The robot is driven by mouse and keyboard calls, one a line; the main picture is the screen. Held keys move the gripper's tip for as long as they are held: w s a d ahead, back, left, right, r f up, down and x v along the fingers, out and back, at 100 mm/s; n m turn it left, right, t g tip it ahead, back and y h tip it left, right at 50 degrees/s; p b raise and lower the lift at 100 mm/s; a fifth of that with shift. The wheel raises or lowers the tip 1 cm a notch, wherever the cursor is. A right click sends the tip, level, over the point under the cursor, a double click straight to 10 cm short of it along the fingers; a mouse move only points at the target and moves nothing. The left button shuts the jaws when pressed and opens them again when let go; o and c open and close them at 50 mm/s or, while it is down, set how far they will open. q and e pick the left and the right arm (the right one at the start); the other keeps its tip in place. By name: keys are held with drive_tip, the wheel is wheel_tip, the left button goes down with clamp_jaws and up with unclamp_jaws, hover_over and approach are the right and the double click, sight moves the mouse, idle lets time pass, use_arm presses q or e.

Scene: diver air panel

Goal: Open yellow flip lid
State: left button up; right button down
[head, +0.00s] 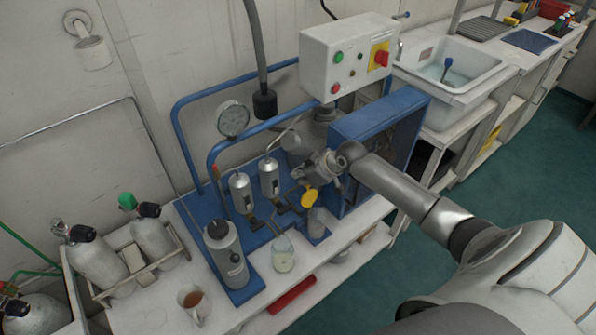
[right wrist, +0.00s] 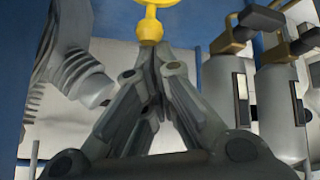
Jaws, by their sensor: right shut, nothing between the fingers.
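My left gripper is not in view.
Silver filter canisters (head: 242,192) stand left of the lid. A control box (head: 345,55) is above, and a blue frame (head: 345,130) is close behind my right arm. A glass beaker (head: 283,255), a mug (head: 193,302) and air tanks (head: 100,265) stand on the bench.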

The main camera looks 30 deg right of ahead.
drive_tip(key=shift+s+r+t+p, duration=0.3)
drive_tip(key=shift+s+p, duration=0.3)
drive_tip(key=shift+s, duration=0.5)
drive_tip(key=shift+s+f, duration=0.1)
drive_tip(key=shift+p, duration=0.3)
